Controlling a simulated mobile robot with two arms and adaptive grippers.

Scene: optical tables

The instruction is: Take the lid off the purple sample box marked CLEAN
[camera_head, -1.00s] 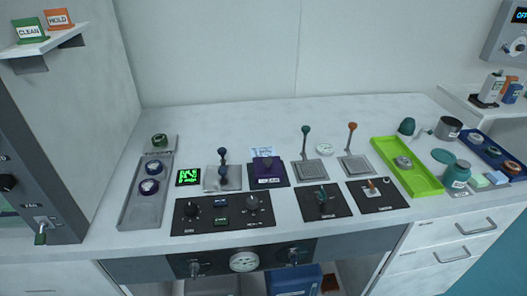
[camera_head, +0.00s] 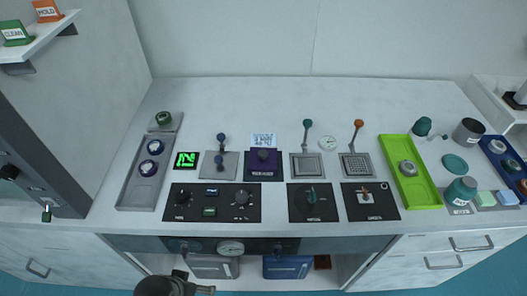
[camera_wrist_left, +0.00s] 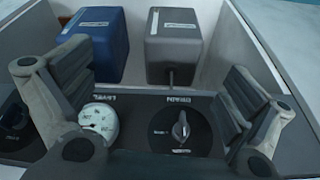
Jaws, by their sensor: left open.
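The purple sample box (camera_head: 263,174) stands mid-counter behind the black control panels. Its purple lid with a dark round knob (camera_head: 263,154) is on it. A label shows on its front edge, too small to read surely. My left arm enters at the bottom of the head view, with part of my left gripper at the lower edge, well in front of and below the box. In the left wrist view my left gripper (camera_wrist_left: 140,85) is open and empty, its fingers spread over the counter's front panel. The box is not in that view. My right gripper is not in view.
The front panel holds a gauge (camera_wrist_left: 98,118) and a dark knob (camera_wrist_left: 182,130). A blue bin (camera_wrist_left: 97,38) and a grey bin (camera_wrist_left: 173,45) stand below. Upright levers (camera_head: 307,135) flank the box's right. A blue-knobbed lever (camera_head: 220,150) stands left.

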